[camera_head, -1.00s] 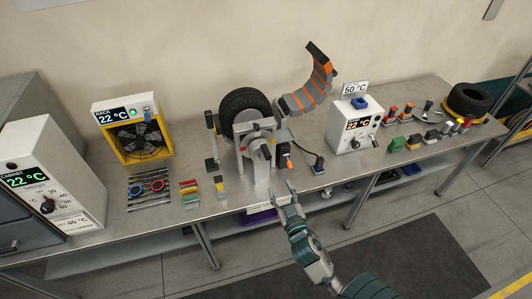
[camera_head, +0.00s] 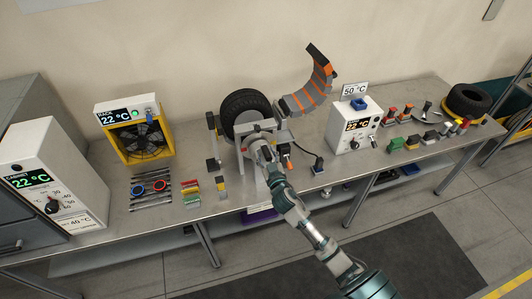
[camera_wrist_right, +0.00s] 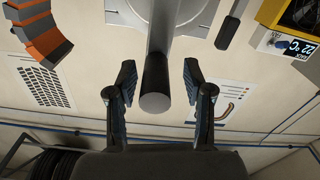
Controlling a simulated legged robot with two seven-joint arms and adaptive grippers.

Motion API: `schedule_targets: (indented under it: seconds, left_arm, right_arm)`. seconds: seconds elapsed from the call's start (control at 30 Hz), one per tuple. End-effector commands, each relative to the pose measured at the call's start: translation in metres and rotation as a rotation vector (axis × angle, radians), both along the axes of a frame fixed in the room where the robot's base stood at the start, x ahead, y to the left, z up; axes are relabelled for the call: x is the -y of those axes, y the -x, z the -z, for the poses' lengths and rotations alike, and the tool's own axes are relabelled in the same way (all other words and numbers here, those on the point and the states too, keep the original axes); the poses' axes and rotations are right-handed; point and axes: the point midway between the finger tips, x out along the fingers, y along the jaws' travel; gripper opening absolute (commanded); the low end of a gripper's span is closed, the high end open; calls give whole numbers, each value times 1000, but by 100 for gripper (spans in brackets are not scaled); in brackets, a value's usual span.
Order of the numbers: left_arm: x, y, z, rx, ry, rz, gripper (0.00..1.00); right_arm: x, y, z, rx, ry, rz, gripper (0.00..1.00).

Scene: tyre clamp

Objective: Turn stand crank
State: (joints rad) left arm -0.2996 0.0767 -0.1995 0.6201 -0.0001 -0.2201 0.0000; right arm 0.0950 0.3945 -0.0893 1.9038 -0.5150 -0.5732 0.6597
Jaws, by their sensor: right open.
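The stand (camera_head: 245,143) holds an upright black tyre (camera_head: 236,105) at the middle of the bench. My right gripper (camera_head: 262,147) is at the front of the stand and covers most of the crank there. In the right wrist view, the dark grey cylindrical crank handle (camera_wrist_right: 154,92) points toward me between the two fingers of my open right gripper (camera_wrist_right: 158,82). There is a gap on each side, and neither finger appears to touch it. Part of the grey stand plate (camera_wrist_right: 200,12) shows behind the handle. My left gripper is not in view.
A curved orange and grey segmented piece (camera_head: 307,92) rises right of the tyre. A white control box (camera_head: 352,130) stands further right, a yellow fan unit (camera_head: 142,137) at left. Tools and small coloured blocks (camera_head: 190,188) lie left of the stand on the bench (camera_head: 235,193).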

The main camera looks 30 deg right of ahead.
Motion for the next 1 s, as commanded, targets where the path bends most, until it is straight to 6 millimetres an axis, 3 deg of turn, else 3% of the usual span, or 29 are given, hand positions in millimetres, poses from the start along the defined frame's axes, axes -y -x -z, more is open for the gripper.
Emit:
schedule_targets:
  seconds: [0.3, 0.37, 0.5, 0.53, 0.77, 1.0]
  left_arm:
    - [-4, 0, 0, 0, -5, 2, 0]
    - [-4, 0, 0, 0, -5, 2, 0]
    - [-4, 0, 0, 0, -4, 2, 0]
    - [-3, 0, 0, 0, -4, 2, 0]
    - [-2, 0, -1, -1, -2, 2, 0]
    - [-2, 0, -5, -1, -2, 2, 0]
  right_arm:
    - [3, -3, 1, 0, 0, 0, 52]
    - [3, -3, 1, 0, 0, 0, 39]
    - [3, -3, 1, 0, 0, 1, 4]
    - [3, -3, 1, 0, 0, 1, 0]
    - [4, -3, 0, 4, -19, 2, 0]
    - [17, 1, 0, 45, -185, 3, 0]
